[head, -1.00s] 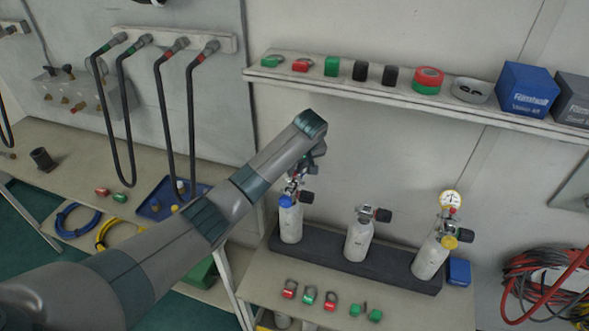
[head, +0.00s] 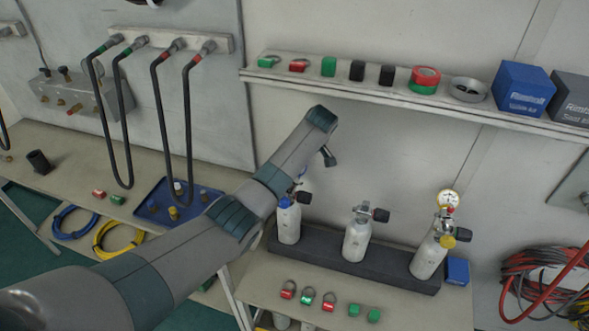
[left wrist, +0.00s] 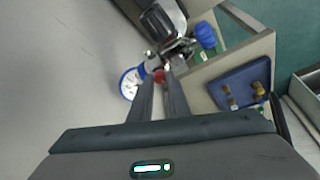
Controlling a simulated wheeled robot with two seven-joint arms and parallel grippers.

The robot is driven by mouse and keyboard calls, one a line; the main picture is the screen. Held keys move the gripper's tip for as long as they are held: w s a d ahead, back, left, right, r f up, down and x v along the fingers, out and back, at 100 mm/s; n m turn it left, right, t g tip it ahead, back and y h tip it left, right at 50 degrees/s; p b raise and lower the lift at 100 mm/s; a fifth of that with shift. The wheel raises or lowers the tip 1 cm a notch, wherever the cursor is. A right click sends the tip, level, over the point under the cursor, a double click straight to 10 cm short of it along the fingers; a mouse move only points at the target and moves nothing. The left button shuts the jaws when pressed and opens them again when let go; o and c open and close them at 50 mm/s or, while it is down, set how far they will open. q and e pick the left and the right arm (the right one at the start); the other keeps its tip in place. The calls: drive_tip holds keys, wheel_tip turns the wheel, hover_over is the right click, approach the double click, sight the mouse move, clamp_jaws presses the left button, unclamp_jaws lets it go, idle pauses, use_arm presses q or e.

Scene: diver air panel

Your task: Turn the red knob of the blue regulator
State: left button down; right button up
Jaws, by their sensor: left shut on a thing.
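The blue regulator sits on the leftmost white cylinder (head: 289,224) in the head view, partly covered by my left arm; a bit of its blue part (head: 285,202) shows. In the left wrist view its gauge with a blue rim (left wrist: 131,84) is left of the fingertips, and a blue cap (left wrist: 205,33) is up and right. The small red knob (left wrist: 159,76) is at the tips of my left gripper (left wrist: 162,84), which is shut on it. The head view hides these fingers behind the arm. My right gripper is not in view.
Two more cylinders (head: 356,240) (head: 428,258) stand in the dark rack (head: 395,279), the right one with a yellow regulator (head: 448,241). Red and green clips (head: 328,303) lie in front. A shelf (head: 420,105) with small items runs above. A blue tray (head: 150,212) is at left.

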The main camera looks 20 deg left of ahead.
use_arm(q)
drive_tip(key=c, duration=1.7)
unclamp_jaws()
drive_tip(key=shift+o, duration=0.2)
drive_tip(key=shift+r, duration=0.1)
drive_tip(key=shift+s+d+r+b, duration=0.1)
drive_tip(key=shift+d+r+b, duration=0.2)
drive_tip(key=shift+r+b, duration=0.15)
drive_tip(key=s+d+r+b, duration=0.1)
drive_tip(key=s+d, duration=0.2)
drive_tip(key=d, duration=0.2)
drive_tip(key=s+d+r+b, duration=0.1)
drive_tip(key=s+d+r, duration=0.1)
drive_tip(key=d, duration=0.4)
drive_tip(key=shift+s+d+r, duration=0.25)
drive_tip(key=shift+s+d, duration=0.05)
drive_tip(key=shift+s, duration=0.5)
